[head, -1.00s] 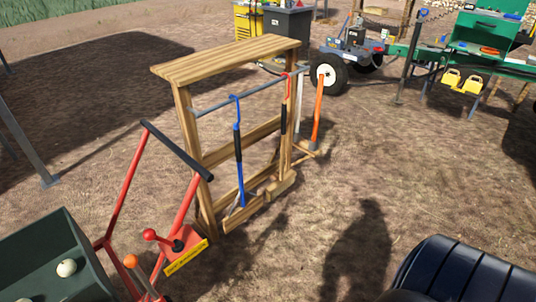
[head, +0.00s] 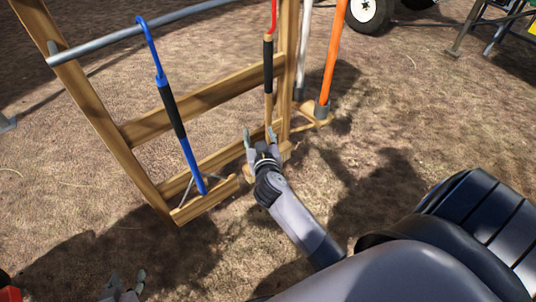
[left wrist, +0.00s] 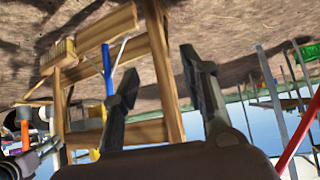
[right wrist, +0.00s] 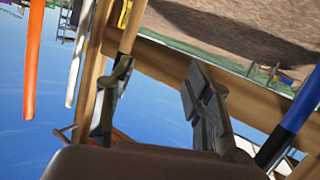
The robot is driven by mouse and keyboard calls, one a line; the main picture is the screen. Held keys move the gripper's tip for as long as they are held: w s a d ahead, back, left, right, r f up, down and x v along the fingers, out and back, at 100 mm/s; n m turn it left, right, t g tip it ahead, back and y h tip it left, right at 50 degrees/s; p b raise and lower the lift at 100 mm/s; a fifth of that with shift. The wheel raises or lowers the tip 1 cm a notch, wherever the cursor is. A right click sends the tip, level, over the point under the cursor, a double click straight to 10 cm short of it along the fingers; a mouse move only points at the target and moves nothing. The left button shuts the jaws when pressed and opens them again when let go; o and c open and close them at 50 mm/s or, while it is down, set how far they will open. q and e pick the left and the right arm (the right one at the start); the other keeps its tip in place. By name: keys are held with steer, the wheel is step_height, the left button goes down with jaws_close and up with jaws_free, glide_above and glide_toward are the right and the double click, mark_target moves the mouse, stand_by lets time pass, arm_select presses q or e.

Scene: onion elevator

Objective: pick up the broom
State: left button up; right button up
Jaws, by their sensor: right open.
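Two broom-like tools hang from the rack's grey bar. One, a blue-handled broom (head: 187,150), has a blue hook, a black grip and a braced wooden head. The other, a wooden-handled broom (head: 268,105), has a red hook and a black grip; its lower end is partly hidden by my right gripper. A bristled head (left wrist: 58,55) shows in the left wrist view. My right gripper (head: 260,134) is open at the wooden handle's lower part; I cannot tell whether it touches. In the right wrist view, a finger overlaps that handle (right wrist: 131,35). My left gripper (head: 125,281) is open and empty, low in front of the rack.
The wooden rack (head: 105,120) stands around the tools, with its grey bar (head: 110,36) across the top. An orange-handled tool (head: 334,50) and a white-handled tool (head: 304,45) stand right of it. A trailer wheel (head: 370,12) is behind. Bare ground lies in front.

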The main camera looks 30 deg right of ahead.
steer(key=d+r+m+t+h+b, duration=0.2)
steer(key=d+r+m+h+b, duration=0.15)
steer(key=r, duration=0.55)
glide_toward(268, 74)
steer(key=shift+n, duration=0.35)
steer(key=x, duration=0.5)
steer(key=shift+w+d, duration=0.1)
steer(key=x, duration=0.5)
steer(key=shift+w+d+b, duration=0.1)
steer(key=shift+w+b, duration=0.1)
steer(key=shift+b, duration=0.1)
steer(key=shift+w+d, duration=0.2)
steer(key=shift+w, duration=0.05)
arm_select(q)
steer(key=w+d+r+t+h, duration=0.1)
steer(key=w+r+t, duration=0.1)
steer(key=r, duration=0.4)
steer(key=w+d+r+t, duration=0.1)
steer(key=w+r+t, duration=0.1)
steer(key=r+t, duration=0.2)
step_height(268, 74, up, 3)
steer(key=shift+d+f+h, duration=0.1)
steer(key=shift+d+h, duration=0.1)
steer(key=shift+h, duration=0.2)
arm_select(e)
steer(key=shift+y, duration=0.35)
jaws_close()
